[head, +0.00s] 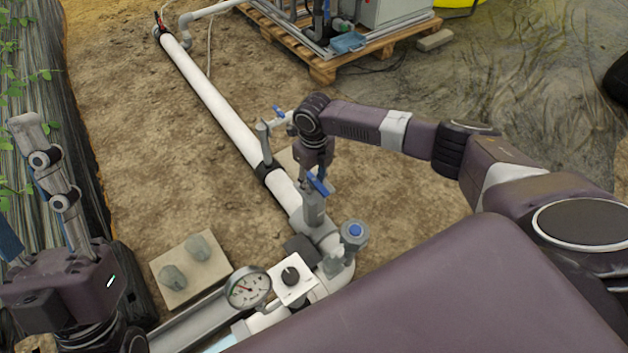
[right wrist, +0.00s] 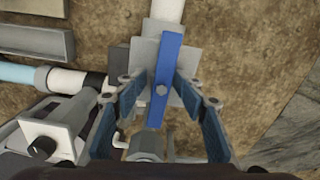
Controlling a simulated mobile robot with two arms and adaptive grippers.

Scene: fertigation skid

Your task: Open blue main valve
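The blue main valve has a blue lever (head: 318,184) on a grey body (head: 314,207) set in the white pipe line. In the right wrist view the blue lever (right wrist: 170,75) runs up the picture, roughly in line with the white pipe above it. My right gripper (right wrist: 161,88) is over the valve, with one finger on each side of the lever and visible gaps. It is open and holds nothing. In the head view my right gripper (head: 316,172) points down and its fingers are hard to make out. My left gripper (head: 22,185) is open and empty at the left edge, partly cut off.
A pressure gauge (head: 248,287), a white box with a black knob (head: 291,277) and a blue-capped fitting (head: 354,232) stand close to the valve. A smaller blue-handled valve (head: 278,112) is farther back. A pallet (head: 322,70) bears equipment. Bare soil lies left of the pipe.

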